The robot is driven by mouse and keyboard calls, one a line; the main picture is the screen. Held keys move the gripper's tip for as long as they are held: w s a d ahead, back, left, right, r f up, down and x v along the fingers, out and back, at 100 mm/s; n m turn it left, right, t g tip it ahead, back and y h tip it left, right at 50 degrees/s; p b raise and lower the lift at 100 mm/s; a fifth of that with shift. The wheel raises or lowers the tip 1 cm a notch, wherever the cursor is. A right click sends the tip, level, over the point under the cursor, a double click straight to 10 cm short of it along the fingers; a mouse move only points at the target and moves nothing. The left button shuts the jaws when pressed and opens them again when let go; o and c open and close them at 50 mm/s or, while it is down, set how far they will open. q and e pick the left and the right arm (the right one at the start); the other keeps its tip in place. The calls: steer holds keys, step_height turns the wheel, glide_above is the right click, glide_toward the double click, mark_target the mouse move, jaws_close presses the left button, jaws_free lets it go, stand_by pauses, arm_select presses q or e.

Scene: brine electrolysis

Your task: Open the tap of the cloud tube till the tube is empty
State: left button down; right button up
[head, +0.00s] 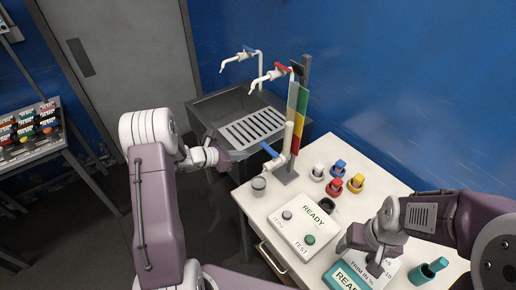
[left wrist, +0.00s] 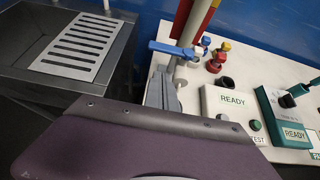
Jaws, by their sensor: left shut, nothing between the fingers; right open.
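The cloud tube (head: 288,137) is a pale upright tube on a stand at the table's left back edge, beside a green, yellow and red scale (head: 299,112). Its tap has a blue handle (head: 269,150); the handle also shows in the left wrist view (left wrist: 172,48), where it lies about level. A small glass cup (head: 259,187) stands below the tap's spout. I cannot tell the liquid level in the tube. My left gripper (head: 222,158) is shut and empty, left of the blue handle and apart from it. My right gripper (head: 374,266) is open over the front right of the table.
A white READY box (head: 304,226) with buttons and several coloured stoppers (head: 335,186) stand right of the tube. A teal READY device (head: 345,277) lies at the front. A grey sink (head: 207,108) with two wall taps is behind, left of the table.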

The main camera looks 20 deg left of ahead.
mark_target(269, 150)
arm_select(q)
steer(key=w+d+f+p, duration=0.2)
steer(key=w+d, duration=0.2)
steer(key=w, duration=0.1)
steer(key=shift+w+d, duration=0.3)
steer(key=shift+w, duration=0.05)
